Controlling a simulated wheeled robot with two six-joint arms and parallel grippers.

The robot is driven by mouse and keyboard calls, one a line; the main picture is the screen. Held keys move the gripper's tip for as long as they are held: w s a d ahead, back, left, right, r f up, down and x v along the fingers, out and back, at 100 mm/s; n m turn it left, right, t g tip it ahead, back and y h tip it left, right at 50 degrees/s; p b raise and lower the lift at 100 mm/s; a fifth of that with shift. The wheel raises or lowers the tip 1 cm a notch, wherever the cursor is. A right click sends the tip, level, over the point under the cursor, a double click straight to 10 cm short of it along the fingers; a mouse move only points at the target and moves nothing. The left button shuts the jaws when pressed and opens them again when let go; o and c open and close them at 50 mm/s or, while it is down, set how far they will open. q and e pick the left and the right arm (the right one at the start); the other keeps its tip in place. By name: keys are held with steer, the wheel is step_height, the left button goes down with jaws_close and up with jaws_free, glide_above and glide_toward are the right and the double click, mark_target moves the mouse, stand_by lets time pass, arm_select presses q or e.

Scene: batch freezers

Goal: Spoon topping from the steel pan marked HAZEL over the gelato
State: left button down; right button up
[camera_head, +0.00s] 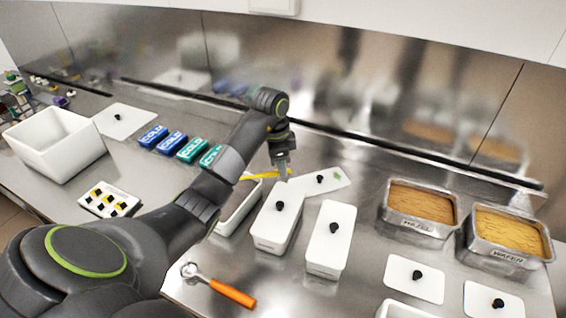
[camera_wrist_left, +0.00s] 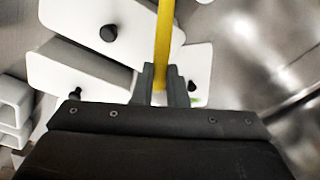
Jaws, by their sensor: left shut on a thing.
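The steel pan marked HAZEL (camera_head: 413,224) is open at the right and full of brown topping (camera_head: 420,204). My left gripper (camera_head: 284,174) is shut on a yellow handle (camera_head: 262,175), above the white lidded tubs and left of the HAZEL pan. In the left wrist view the yellow handle (camera_wrist_left: 164,45) stands out from between the fingers (camera_wrist_left: 158,88); its far end is out of view, so I cannot tell what tool it is. A white open tub (camera_head: 226,228) is partly behind my arm; its contents are hidden and I see no gelato. My right gripper is not in view.
A steel pan marked WAFER (camera_head: 497,258) stands right of HAZEL. Two white lidded tubs (camera_head: 272,243) (camera_head: 325,268) stand mid-counter. An orange-handled scoop (camera_head: 231,293) lies in front. Loose white lids (camera_head: 413,289) lie at the right. Blue and green COLD packs (camera_head: 171,146) and a white bin (camera_head: 60,158) are left.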

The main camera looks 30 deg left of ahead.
arm_select(q)
steer(key=shift+f+b, duration=0.4)
steer(key=shift+f, duration=0.35)
steer(key=shift+a+r, duration=0.2)
steer(key=r+t+h, duration=0.1)
steer(key=s+a+r+h+p, duration=0.1)
steer(key=r, duration=0.1)
steer(key=shift+s+a+r+t+p, duration=0.2)
steer(key=shift+t+p, duration=0.1)
steer(key=shift+t, duration=0.1)
steer(key=shift+s+a+r+t+h, duration=0.1)
steer(key=shift+a+r+t+h, duration=0.1)
steer(key=shift+r+h, duration=0.15)
steer(key=shift+s+a+r+t+h, duration=0.1)
steer(key=shift+r+t+h, duration=0.1)
steer(key=shift+r+h, duration=0.15)
steer(key=shift+s+a+r+t+h+p, duration=0.3)
steer(key=shift+a+r+h+p, duration=0.2)
steer(key=shift+r+p, duration=0.15)
steer(key=s+a+r+t+h+p, duration=0.2)
steer(key=s+a+r+t+h, duration=0.2)
steer(key=s+a+t+h, duration=0.1)
steer(key=shift+s+a+h, duration=0.15)
steer(key=shift+a+h, duration=0.45)
steer(key=shift+a, duration=0.3)
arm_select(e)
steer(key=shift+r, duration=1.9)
